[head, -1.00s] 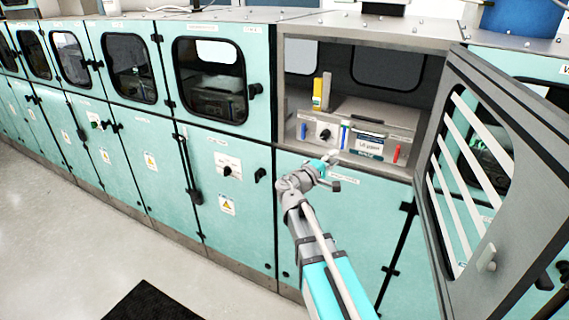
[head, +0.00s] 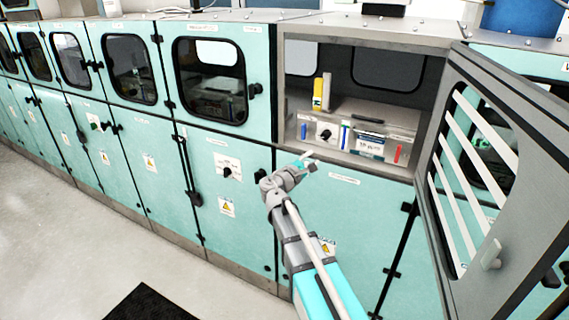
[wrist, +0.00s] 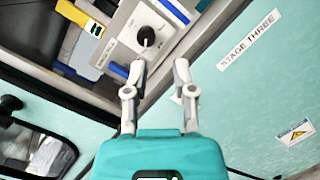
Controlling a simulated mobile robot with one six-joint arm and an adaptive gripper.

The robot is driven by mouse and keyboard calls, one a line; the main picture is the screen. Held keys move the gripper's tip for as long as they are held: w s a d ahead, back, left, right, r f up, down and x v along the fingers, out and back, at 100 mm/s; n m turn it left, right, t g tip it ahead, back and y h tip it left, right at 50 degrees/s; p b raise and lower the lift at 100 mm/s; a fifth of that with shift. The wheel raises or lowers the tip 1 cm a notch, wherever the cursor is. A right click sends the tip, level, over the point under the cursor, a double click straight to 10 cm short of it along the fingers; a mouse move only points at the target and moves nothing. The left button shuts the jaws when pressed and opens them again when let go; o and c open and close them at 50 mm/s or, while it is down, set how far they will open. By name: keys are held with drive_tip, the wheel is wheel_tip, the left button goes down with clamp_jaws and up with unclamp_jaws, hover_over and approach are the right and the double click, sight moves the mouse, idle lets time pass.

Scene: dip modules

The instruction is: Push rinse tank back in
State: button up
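A grey box-like tank (head: 375,108), which I take for the rinse tank, sits inside the open cabinet compartment. Its front carries a black knob, coloured strips and a white label with a dark band. My gripper (head: 306,160) is just in front of and below the compartment's left part. In the wrist view my gripper (wrist: 160,68) has its two fingers apart with nothing between them. The black knob (wrist: 146,36) on a pale panel lies beyond the fingertips. I cannot tell whether the fingers touch anything.
The slatted cabinet door (head: 490,170) stands open at the right. A yellow block (head: 321,92) stands at the compartment's left. A teal lower panel (wrist: 265,75) marked STAGE THREE is below the opening. Closed cabinets extend left; a dark mat (head: 150,303) lies on the floor.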

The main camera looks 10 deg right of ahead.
drive_tip(key=w+a+f+n+t+y+b, duration=0.1)
drive_tip(key=w+a+f+n+y, duration=0.1)
drive_tip(key=a+n, duration=0.6)
drive_tip(key=shift+w+f+n+t+y+b, duration=0.35)
drive_tip(key=shift+w+f+n, duration=0.25)
drive_tip(key=shift+w+n, duration=0.65)
drive_tip(key=s+d+f+m+g+y, duration=0.3)
drive_tip(key=s+d+f+m+g, duration=0.7)
drive_tip(key=s+m, duration=0.4)
drive_tip(key=s+a+f+m+g+y, duration=0.1)
drive_tip(key=s+f+m+g+y, duration=0.1)
drive_tip(key=s+f+m+y, duration=0.2)
drive_tip(key=s+a+f+m+g+y, duration=0.2)
drive_tip(key=s+f+m+y, duration=0.2)
drive_tip(key=s+m, duration=0.5)
drive_tip(key=s, duration=0.3)
drive_tip(key=shift+s+a+f+g, duration=0.15)
drive_tip(key=shift+s+f+g, duration=0.1)
drive_tip(key=shift+f+g, duration=0.15)
